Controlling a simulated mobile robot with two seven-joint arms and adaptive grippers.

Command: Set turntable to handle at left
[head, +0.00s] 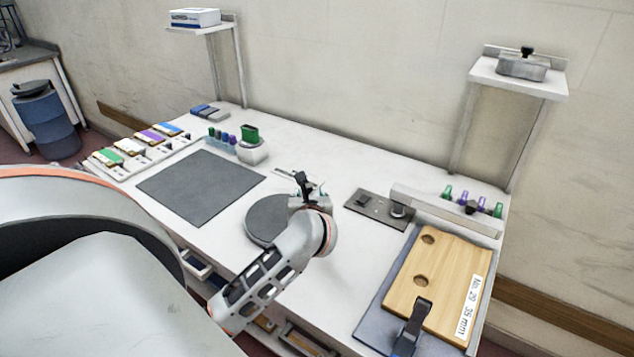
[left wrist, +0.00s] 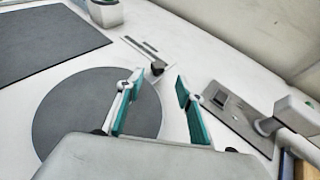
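The turntable is a flat dark grey disc (head: 264,222) near the middle of the bench; my left gripper and forearm cover its right part in the head view. It also shows in the left wrist view (left wrist: 75,125). My left gripper (head: 311,188) is over the disc's back right edge. In the left wrist view its two teal-padded fingers (left wrist: 154,88) are apart with nothing held between them. A small black knob-like piece (left wrist: 158,68) shows just beyond the fingertips, past the disc's rim; I cannot tell whether it is joined to the disc. My right gripper is not in view.
A dark square mat (head: 200,186) lies left of the disc. A metal plate (head: 372,207) and a wooden board (head: 447,270) with a black clamp (head: 414,322) are to the right.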

